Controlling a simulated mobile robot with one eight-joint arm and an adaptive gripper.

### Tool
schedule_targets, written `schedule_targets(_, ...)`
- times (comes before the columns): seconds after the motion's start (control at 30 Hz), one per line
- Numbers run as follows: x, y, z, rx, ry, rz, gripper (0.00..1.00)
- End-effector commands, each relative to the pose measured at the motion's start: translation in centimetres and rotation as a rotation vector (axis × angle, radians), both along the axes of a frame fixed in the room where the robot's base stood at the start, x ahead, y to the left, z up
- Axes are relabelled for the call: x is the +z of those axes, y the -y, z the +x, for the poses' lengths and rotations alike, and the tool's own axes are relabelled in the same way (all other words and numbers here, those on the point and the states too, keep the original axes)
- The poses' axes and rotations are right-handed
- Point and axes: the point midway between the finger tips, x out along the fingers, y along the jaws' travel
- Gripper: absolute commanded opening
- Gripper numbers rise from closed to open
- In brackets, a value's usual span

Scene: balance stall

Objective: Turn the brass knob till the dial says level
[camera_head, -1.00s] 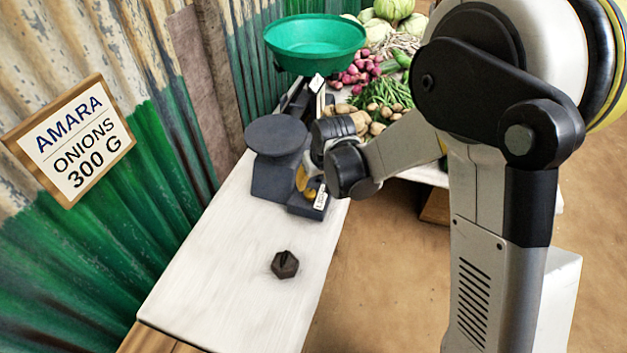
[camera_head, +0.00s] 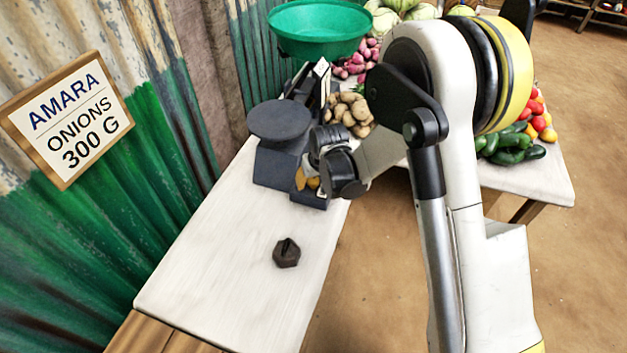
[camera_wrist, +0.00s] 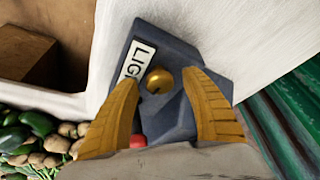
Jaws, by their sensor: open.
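The brass knob (camera_wrist: 160,80) is round and sits on the dark grey base of the balance (camera_wrist: 182,52). In the wrist view it lies between the two yellow fingertips of my gripper (camera_wrist: 162,77), with gaps showing on both sides. My gripper is open and points at the base; it also shows in the head view (camera_head: 307,181). In the head view, the balance (camera_head: 272,165) carries a dark round plate and a green pan (camera_head: 320,30); my arm hides the knob there.
A dark hexagonal weight (camera_head: 287,253) stands on the white table (camera_head: 215,270). A corrugated wall and an "AMARA ONIONS 300 G" sign (camera_head: 68,120) are at left. Potatoes (camera_head: 347,112) lie behind my wrist. The near table is otherwise clear.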

Motion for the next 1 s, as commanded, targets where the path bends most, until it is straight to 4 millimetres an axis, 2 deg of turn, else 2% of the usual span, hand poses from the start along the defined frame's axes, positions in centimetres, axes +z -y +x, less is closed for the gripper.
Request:
schedule_targets(0.03, 0.01, 0.0, 0.0, 0.0, 0.0, 0.0, 0.47)
schedule_targets(0.1, 0.02, 0.0, -0.01, 0.0, 0.0, 0.0, 0.26)
schedule_targets(0.2, 0.02, 0.01, 0.0, 0.0, 0.0, 0.0, 0.0)
schedule_targets(0.67, -0.03, -0.06, 0.0, -0.037, 0.0, -0.001, 0.0)
schedule_targets(1.0, -0.1, -0.19, 0.02, -0.255, 0.002, -0.001, 0.0)
